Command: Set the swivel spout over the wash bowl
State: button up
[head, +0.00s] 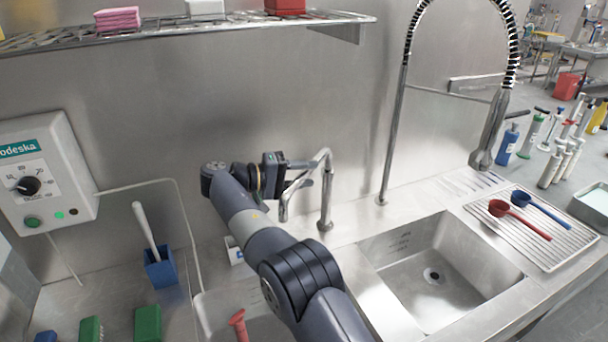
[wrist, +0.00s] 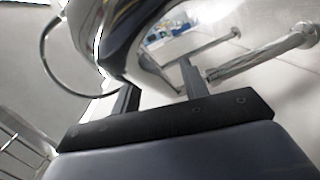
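The swivel spout (head: 325,185) is a chrome tube that rises from the counter behind the sinks, bends over and comes down on its left side. My gripper (head: 308,172) is up at the spout, its fingers apart near the bent tube. In the wrist view two dark fingers (wrist: 158,88) stand apart with shiny chrome close by and between them; I cannot tell if they touch it. Two basins show: a square steel one (head: 400,290) right of the spout, and another (head: 203,312) at lower left, partly hidden by my arm. I cannot tell which is the wash bowl.
A tall spring hose tap (head: 388,150) stands behind the right basin. A ribbed drainboard (head: 540,215) holds red and blue scoops. A control box (head: 45,175), a blue holder with a brush (head: 160,270) and green blocks (head: 147,322) are at left. A wire shelf (head: 180,30) hangs above.

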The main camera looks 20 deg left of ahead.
jog(key=p+v, duration=0.5)
jog(key=v, duration=0.2)
jog(key=shift+s+a+p, duration=0.15)
jog(key=shift+a+p, duration=0.05)
jog(key=shift+p, duration=0.15)
dwell(0.7)
jog(key=shift+b+x, duration=2.85)
jog(key=shift+x, duration=0.85)
